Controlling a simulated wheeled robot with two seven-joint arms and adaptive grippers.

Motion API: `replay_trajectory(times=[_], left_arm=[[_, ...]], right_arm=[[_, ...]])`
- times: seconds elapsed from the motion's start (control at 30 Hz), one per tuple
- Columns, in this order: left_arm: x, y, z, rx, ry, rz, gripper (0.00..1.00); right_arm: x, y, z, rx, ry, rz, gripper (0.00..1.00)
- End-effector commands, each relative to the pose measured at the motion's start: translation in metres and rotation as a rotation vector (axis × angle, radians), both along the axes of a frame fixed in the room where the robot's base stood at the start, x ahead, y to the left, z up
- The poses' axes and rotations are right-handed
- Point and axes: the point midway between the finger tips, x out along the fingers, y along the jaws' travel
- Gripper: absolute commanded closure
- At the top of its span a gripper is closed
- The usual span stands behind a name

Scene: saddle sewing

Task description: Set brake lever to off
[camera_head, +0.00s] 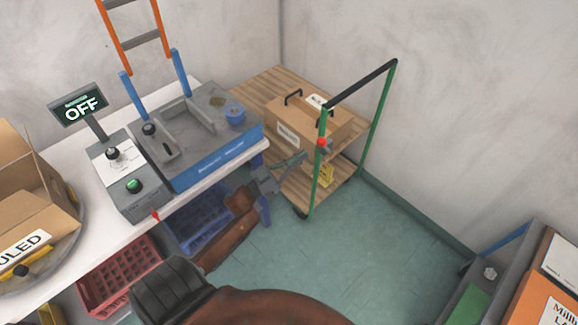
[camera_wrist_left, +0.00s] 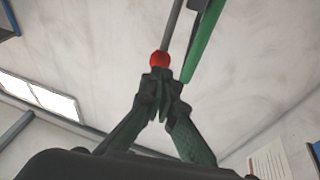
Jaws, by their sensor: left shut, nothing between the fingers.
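The brake lever is a grey rod with a red ball knob (camera_head: 321,142), beside the green post of the wooden cart. In the left wrist view the red knob (camera_wrist_left: 159,59) sits just beyond my left gripper (camera_wrist_left: 160,88), with the green post right behind it. My left gripper (camera_head: 302,158) is shut and empty, its fingertips close below and left of the knob. I cannot tell whether the tips touch it.
The wooden cart (camera_head: 262,84) carries a cardboard box (camera_head: 290,122) and has a black-topped green handle (camera_head: 362,84). The workbench (camera_head: 96,212) at left holds a grey-blue machine (camera_head: 205,150) and a display (camera_head: 80,108) reading OFF. Green floor (camera_head: 390,240) is clear right of the arm.

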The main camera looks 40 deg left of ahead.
Motion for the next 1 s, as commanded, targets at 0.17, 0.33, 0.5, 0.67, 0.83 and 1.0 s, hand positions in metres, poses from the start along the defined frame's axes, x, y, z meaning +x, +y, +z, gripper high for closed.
replay_trajectory(times=[0.17,0.33,0.5,0.67,0.83,1.0], left_arm=[[0.025,-0.007,0.007,0.001,-0.001,-0.001,1.00],[0.036,-0.010,0.011,0.002,0.001,0.001,1.00],[0.038,-0.011,0.011,0.001,0.002,0.000,1.00],[0.038,-0.011,0.011,0.001,0.002,0.000,1.00],[0.039,-0.011,0.015,0.002,0.006,0.000,1.00],[0.044,-0.012,0.023,0.002,0.029,0.000,1.00]], right_arm=[[0.000,0.000,-0.005,0.001,0.002,0.001,0.60],[0.002,0.001,-0.007,0.001,0.000,0.001,0.60],[0.003,0.002,-0.007,0.002,-0.002,0.001,0.60],[0.003,0.003,-0.007,0.003,-0.003,0.000,0.60],[0.005,0.003,-0.003,0.004,-0.007,0.000,0.60],[0.014,0.003,0.015,0.004,-0.021,0.000,0.60]])
